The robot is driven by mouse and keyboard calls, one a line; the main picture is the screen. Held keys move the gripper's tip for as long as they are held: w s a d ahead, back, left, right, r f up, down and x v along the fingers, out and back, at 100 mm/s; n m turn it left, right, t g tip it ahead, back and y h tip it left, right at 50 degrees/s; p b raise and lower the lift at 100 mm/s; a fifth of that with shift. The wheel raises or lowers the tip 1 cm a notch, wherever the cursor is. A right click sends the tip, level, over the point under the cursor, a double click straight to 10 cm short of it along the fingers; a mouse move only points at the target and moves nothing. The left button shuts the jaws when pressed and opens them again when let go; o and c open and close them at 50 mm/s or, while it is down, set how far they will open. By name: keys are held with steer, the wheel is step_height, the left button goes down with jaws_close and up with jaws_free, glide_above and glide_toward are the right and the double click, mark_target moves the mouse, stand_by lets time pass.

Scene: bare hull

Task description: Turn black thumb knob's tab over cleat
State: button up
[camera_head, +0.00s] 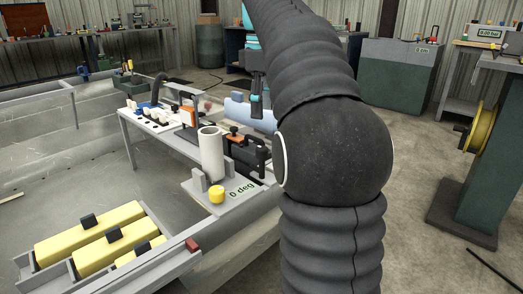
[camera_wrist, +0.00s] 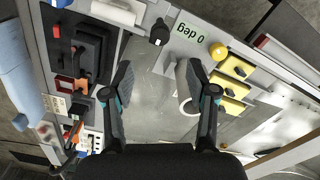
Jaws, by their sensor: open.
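The black thumb knob (camera_wrist: 160,32) shows near the top of the wrist view, on a pale plate beside the "0 deg" label (camera_wrist: 188,31). Its tab is too small to make out clearly, and I cannot pick out the cleat with certainty. My gripper (camera_wrist: 158,72) is open and empty, its two fingers spread wide. The knob appears beyond the fingertips, between their lines, and apart from them. In the head view my gripper (camera_head: 256,106) hangs above the bench fixtures, partly hidden by my arm; the knob is not clearly visible there.
A pale upright cylinder (camera_head: 211,155) stands beside a yellow knob (camera_head: 217,194); the cylinder (camera_wrist: 184,85) lies close to the right finger in the wrist view. Black clamp-like fixtures (camera_wrist: 88,50) are at left. Yellow blocks (camera_head: 90,236) sit in a tray at front left.

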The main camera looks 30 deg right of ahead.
mark_target(262, 148)
step_height(262, 148, down, 10)
steer(key=b, duration=0.3)
steer(key=shift+f, duration=0.2)
jaws_close()
